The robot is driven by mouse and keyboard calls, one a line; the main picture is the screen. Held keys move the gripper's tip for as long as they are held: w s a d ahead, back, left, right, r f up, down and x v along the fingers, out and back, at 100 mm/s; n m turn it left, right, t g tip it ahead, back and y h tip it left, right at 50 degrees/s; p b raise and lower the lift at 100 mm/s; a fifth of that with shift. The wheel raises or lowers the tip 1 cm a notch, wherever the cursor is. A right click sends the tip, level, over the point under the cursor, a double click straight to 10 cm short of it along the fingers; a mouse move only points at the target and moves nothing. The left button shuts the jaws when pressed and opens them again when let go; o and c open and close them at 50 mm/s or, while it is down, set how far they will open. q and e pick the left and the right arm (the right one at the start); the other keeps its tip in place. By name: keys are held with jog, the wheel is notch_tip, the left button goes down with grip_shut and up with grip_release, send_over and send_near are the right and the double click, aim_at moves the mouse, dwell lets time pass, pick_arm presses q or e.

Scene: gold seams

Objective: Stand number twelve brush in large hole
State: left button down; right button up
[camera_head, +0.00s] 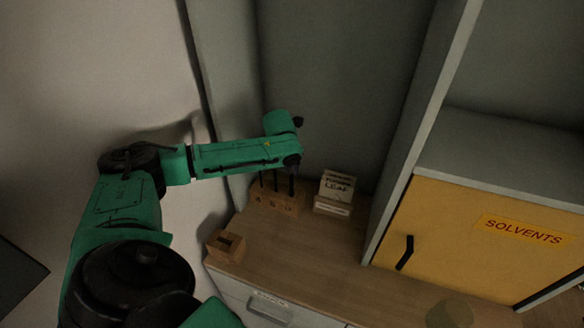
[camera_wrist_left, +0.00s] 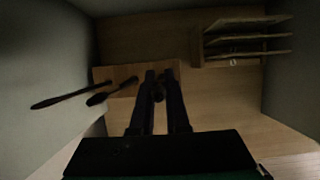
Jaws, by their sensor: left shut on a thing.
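A wooden brush block (camera_head: 270,204) with marks on its front stands at the back left of the worktop. It also shows in the left wrist view (camera_wrist_left: 118,74). Two dark brushes (camera_wrist_left: 60,97) (camera_wrist_left: 111,92) stand in its left part. My left gripper (camera_head: 292,178) is over the block's right end, pointing down. In the left wrist view its fingers (camera_wrist_left: 159,76) are close together on a dark brush (camera_wrist_left: 159,92), which shows only as a short end between them. The fingers hide the hole below, so I cannot tell how deep the brush sits. Its number is not readable. My right gripper is out of view.
A leaf holder (camera_head: 338,187) with upright sheets stands just right of the block. A small wooden box (camera_head: 226,246) sits at the worktop's left edge. A yellow solvents cupboard (camera_head: 480,240) stands at the right. The middle worktop (camera_head: 315,245) is clear.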

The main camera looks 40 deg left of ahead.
pick_arm(q)
jog(key=c, duration=0.8)
grip_release()
jog(key=shift+c, duration=0.2)
jog(key=shift+r, duration=0.1)
notch_tip(320, 180, up, 20)
jog(key=b, duration=0.3)
jog(key=shift+d+f, duration=0.1)
jog(key=shift+f, duration=0.1)
